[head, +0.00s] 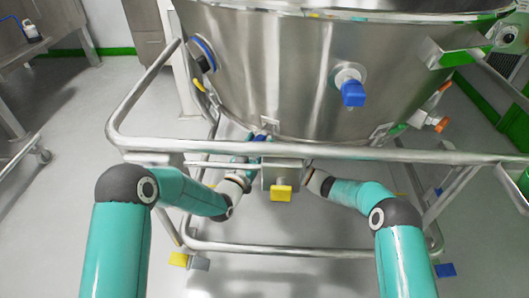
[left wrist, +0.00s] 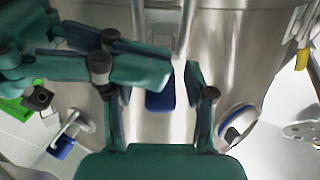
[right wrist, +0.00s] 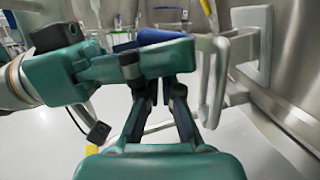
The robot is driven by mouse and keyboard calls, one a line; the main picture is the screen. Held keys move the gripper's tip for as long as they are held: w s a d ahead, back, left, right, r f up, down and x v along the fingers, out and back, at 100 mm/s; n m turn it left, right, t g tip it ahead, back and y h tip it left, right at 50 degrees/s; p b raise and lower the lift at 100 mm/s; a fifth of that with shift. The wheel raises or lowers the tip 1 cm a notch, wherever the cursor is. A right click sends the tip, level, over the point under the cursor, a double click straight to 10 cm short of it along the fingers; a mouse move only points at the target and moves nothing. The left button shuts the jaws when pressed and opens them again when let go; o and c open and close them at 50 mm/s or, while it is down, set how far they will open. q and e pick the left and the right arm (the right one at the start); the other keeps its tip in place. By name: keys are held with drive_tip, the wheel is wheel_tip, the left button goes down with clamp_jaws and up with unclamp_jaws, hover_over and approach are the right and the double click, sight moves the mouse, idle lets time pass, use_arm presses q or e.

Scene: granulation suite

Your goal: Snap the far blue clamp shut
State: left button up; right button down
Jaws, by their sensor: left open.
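In the head view my left gripper (head: 250,143) is under the steel bowl, behind the frame's front rail, by a small dark blue part (head: 260,138). In the left wrist view my left gripper (left wrist: 158,88) is open. A blue handle (left wrist: 160,98), which looks like a clamp lever, shows between its fingers. I cannot tell whether they touch it.
The steel bowl (head: 280,65) carries a blue-handled fitting (head: 353,93) and a blue-ringed port (head: 203,53). The two grippers are close together.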

use_arm(q)
drive_tip(key=v, duration=0.7)
drive_tip(key=s+f+n+g+y, duration=0.2)
drive_tip(key=s+f+g, duration=0.4)
drive_tip(key=f, duration=0.4)
drive_tip(key=s+f+n+g+y, duration=0.15)
drive_tip(key=s+f+g, duration=0.25)
drive_tip(key=s+f, duration=0.45)
drive_tip(key=s+a+f+n+g, duration=0.1)
drive_tip(key=s+a+f+g, duration=0.1)
drive_tip(key=s, duration=0.7)
drive_tip(key=s+a+f+n+g, duration=0.2)
drive_tip(key=s+f+g, duration=0.3)
drive_tip(key=s, duration=0.4)
drive_tip(key=shift+s+g+p, duration=0.25)
drive_tip(key=shift+g+p, duration=0.05)
drive_tip(key=shift+g, duration=0.1)
use_arm(e)
drive_tip(key=shift+r+m, duration=0.25)
drive_tip(key=shift+m, duration=0.15)
